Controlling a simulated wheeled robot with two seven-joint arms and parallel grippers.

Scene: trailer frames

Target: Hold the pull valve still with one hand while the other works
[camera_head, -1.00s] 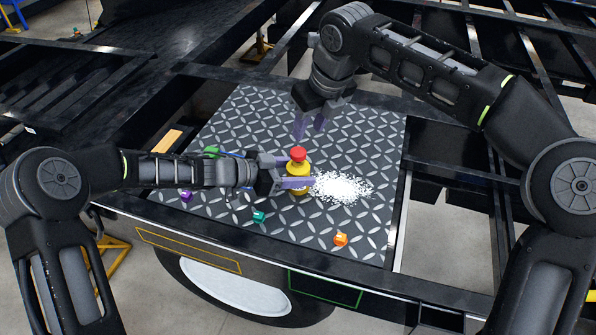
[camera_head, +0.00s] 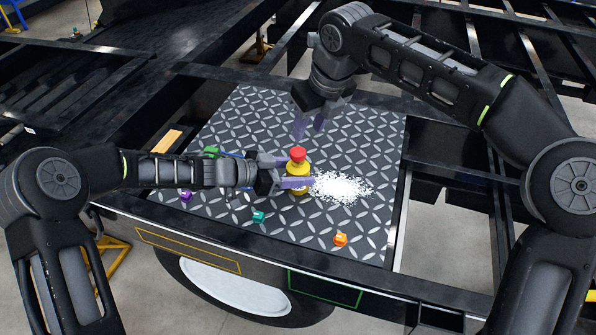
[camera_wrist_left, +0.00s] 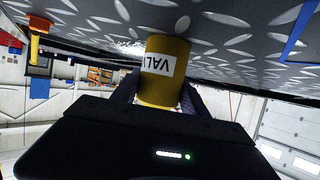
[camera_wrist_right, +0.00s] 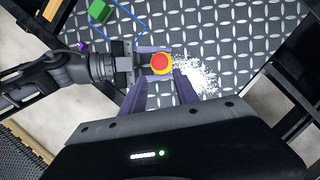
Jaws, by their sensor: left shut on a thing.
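The pull valve (camera_head: 298,172) is a yellow cylinder with a red knob on top, standing upright on the diamond-plate deck (camera_head: 240,120). My left gripper (camera_head: 296,172) is shut on the yellow body from the left. In the left wrist view the yellow body (camera_wrist_left: 163,85) shows a white label, partly readable as "VAL", between the fingers. My right gripper (camera_head: 311,125) is above the deck behind the valve, its purple fingers apart and empty, pointing down. In the right wrist view the red knob (camera_wrist_right: 160,62) shows just beyond the fingers.
White granules (camera_head: 342,187) lie spilled right of the valve. On the deck are small purple (camera_head: 186,196), teal (camera_head: 258,216) and orange (camera_head: 340,239) pieces and a green block (camera_wrist_right: 99,11) with a blue line. Black frame rails border the deck.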

